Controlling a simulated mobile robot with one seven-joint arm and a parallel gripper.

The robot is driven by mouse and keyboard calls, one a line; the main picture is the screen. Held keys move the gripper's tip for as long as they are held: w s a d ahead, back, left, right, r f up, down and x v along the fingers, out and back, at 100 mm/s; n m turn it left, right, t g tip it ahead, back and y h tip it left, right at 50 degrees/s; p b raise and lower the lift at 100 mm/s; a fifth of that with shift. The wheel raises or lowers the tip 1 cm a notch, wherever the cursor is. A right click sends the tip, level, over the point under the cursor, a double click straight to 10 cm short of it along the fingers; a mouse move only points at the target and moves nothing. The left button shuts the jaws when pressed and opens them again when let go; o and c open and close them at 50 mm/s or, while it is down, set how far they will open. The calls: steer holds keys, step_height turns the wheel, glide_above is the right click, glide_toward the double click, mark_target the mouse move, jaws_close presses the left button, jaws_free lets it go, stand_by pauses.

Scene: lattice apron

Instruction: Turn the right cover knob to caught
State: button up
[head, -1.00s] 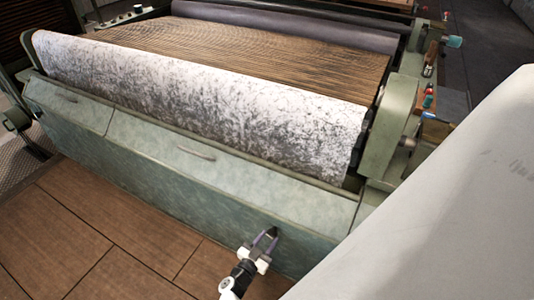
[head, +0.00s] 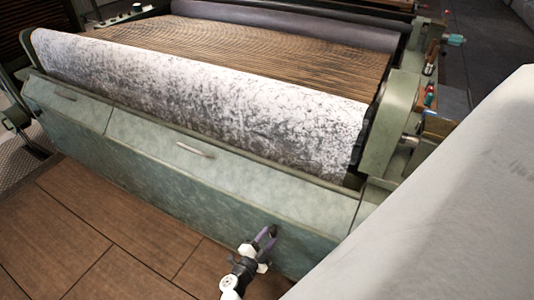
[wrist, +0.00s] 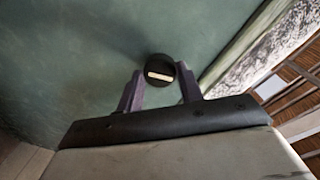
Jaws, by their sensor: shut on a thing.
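The right cover knob (wrist: 160,69) is a small round black knob with a pale bar across its face, on the green front cover (head: 210,190). In the wrist view it sits between the tips of my gripper (wrist: 159,74), and the two purple fingers are shut on it from either side. The pale bar lies nearly level in that picture, tilted slightly. In the head view my gripper (head: 265,238) is at the lower right part of the cover, and its fingers hide the knob. No caught mark is legible.
A mottled white roller (head: 200,100) runs above the cover, with brown strands (head: 250,50) behind it. A slim handle (head: 195,149) is on the cover's upper face. A large pale surface (head: 430,220) fills the right foreground. Brown floor tiles (head: 130,230) are clear at the left.

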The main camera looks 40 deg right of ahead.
steer(key=shift+m, duration=1)
steer(key=o, duration=1)
steer(key=shift+s+a, duration=0.1)
